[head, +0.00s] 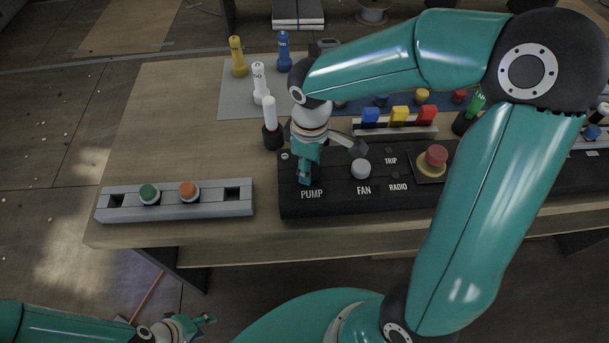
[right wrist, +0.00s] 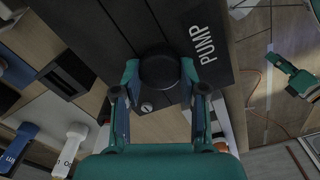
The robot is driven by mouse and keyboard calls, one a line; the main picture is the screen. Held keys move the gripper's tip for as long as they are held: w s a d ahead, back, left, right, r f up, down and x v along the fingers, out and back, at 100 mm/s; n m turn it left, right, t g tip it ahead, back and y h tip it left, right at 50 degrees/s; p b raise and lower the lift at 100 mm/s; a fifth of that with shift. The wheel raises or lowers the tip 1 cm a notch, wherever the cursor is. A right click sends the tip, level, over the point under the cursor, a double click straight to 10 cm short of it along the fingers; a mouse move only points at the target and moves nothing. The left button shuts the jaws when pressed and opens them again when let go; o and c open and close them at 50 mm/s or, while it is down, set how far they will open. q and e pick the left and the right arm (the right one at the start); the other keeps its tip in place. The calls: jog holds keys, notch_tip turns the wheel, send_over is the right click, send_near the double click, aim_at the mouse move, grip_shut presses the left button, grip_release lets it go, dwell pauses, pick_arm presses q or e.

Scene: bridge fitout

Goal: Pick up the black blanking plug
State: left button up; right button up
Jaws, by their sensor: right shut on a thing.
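The black blanking plug (right wrist: 160,70) is a dark round cap between my right gripper's fingertips in the right wrist view. It is at the PUMP position of the black control panel (head: 325,205). My right gripper (head: 305,175) points down there and is shut on the plug, hiding it in the head view. I cannot tell whether the plug is seated in the panel or raised. My left gripper (head: 203,322) is low at the bottom left, apart from the table and empty-looking; its finger opening is unclear.
The panel also carries a FAN knob (head: 361,169) and a red mushroom button (head: 436,156). A grey strip (head: 222,210) with green and orange buttons lies left. A white-topped black holder (head: 272,137) stands close behind my right gripper. Bare wood lies at the table's back left.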

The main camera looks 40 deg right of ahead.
jog(key=shift+r, duration=0.1)
notch_tip(320, 180, up, 27)
jog(key=p, duration=0.8)
jog(key=shift+r, duration=0.15)
dwell(0.5)
dwell(0.4)
